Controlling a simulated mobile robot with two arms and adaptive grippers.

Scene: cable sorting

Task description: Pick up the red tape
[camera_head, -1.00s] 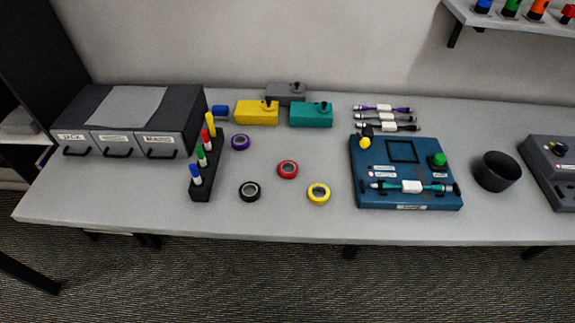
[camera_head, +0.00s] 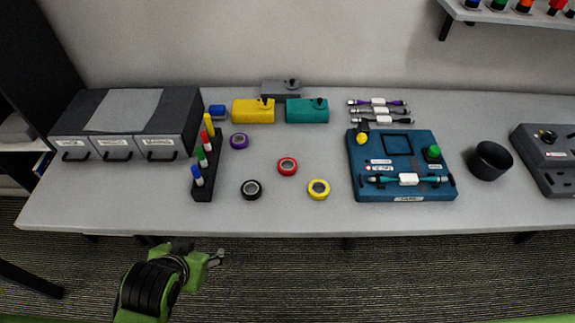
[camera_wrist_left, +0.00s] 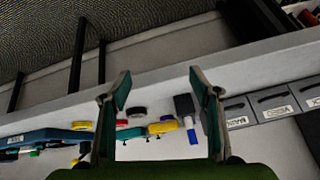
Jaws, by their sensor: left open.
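The red tape (camera_head: 287,167) is a small ring lying flat on the grey table, between the purple, black and yellow tapes. It also shows in the left wrist view as a small red patch (camera_wrist_left: 122,122), close to one finger. My left gripper (camera_head: 216,257) is in front of the table's front edge, well short of the red tape and to its left. In the left wrist view its two fingers (camera_wrist_left: 160,88) are spread apart with nothing between them. My right gripper is not in view.
Black tape (camera_head: 251,189), yellow tape (camera_head: 318,189) and purple tape (camera_head: 239,141) lie around it. A marker rack (camera_head: 209,178) stands left, and a blue cable device (camera_head: 405,194) right. The table's front edge (camera_head: 290,232) lies between gripper and tapes.

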